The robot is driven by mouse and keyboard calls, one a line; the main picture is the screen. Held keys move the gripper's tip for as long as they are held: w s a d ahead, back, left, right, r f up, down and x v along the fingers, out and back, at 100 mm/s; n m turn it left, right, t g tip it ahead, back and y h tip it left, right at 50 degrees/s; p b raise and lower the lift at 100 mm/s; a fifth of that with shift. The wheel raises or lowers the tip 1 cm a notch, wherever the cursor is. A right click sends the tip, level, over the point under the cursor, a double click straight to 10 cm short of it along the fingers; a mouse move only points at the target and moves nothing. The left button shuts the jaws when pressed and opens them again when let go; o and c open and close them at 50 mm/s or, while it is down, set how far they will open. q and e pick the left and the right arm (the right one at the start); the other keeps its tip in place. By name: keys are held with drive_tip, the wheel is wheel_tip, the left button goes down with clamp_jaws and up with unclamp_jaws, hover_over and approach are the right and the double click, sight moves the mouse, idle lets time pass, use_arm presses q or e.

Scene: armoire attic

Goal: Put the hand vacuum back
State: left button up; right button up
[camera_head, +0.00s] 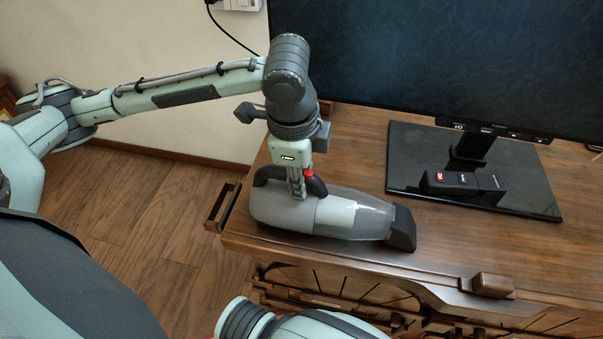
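My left gripper (298,190) points down onto the vacuum from above, at the handle. Its fingers overlap the handle and body, so I cannot tell whether they are closed on it. My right arm shows only as a link at the bottom edge; its gripper is out of view.
The wooden cabinet (340,258) has a protruding handle (222,207) at its left side. A monitor (440,55) stands behind on a black glossy base (530,190), with a small black device (463,183) on it. Bare cabinet top lies right of the nozzle. Wooden floor is left.

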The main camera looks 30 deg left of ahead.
use_arm(q)
drive_tip(key=shift+o, duration=1)
drive_tip(key=shift+r, duration=0.15)
wheel_tip(320, 180, up, 12)
drive_tip(key=s+p, duration=0.1)
drive_tip(key=s, duration=0.1)
drive_tip(key=shift+d+p, duration=0.15)
drive_tip(key=shift+p, duration=0.15)
use_arm(e)
drive_tip(key=s+d+f, duration=0.1)
drive_tip(key=s+f, duration=0.2)
drive_tip(key=f, duration=0.2)
drive_tip(key=shift+s+f+g, duration=0.15)
drive_tip(key=shift+f+g, duration=0.15)
idle(0.4)
